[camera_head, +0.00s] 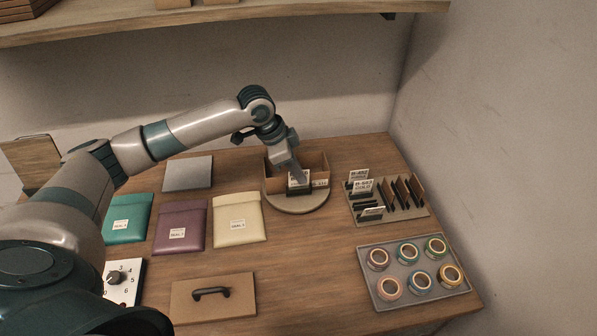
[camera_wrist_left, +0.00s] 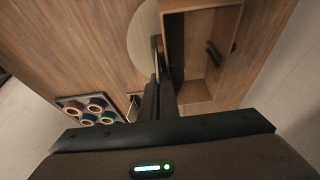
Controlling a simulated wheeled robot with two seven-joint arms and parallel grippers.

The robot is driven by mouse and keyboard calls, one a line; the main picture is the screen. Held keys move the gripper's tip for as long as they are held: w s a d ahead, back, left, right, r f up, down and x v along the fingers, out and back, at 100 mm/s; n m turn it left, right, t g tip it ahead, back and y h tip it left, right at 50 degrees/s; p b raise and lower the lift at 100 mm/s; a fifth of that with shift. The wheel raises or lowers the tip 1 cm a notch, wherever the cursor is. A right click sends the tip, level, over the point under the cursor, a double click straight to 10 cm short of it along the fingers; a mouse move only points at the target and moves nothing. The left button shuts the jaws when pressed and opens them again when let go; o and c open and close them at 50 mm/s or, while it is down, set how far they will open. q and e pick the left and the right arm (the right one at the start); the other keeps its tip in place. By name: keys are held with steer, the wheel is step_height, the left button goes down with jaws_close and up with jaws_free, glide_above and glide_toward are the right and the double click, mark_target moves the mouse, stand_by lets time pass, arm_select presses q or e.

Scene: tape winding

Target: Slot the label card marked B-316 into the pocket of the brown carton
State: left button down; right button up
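The brown carton (camera_head: 315,160) stands open on a round turntable (camera_head: 296,205) at the back middle of the table. My left gripper (camera_head: 298,172) is at the carton's front wall, fingers pointing down. It appears shut on a label card (camera_head: 298,181) with a white printed top and a dark lower part; the print is too small to read surely. In the left wrist view the gripper (camera_wrist_left: 162,90) has its fingers close together, with the thin card (camera_wrist_left: 157,52) edge-on beside the carton (camera_wrist_left: 198,88). Whether the card is inside the pocket cannot be told. My right gripper is out of view.
A rack (camera_head: 415,215) with several label cards stands right of the turntable. A tray (camera_head: 375,290) of tape rolls lies in front of it. Teal, purple and cream pouches (camera_head: 240,230) lie left. A handled wooden panel (camera_head: 240,300) and a dial box (camera_head: 125,270) are at the front.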

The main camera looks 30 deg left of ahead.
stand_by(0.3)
arm_select(q)
steer(key=c, duration=2)
jaws_free()
steer(key=shift+r, duration=0.1)
steer(key=shift+s+a+r, duration=0.1)
steer(key=shift+a+r, duration=0.1)
steer(key=shift+r, duration=0.25)
steer(key=b+v, duration=0.4)
steer(key=v, duration=1.2)
steer(key=shift+r, duration=0.15)
steer(key=shift+s, duration=0.1)
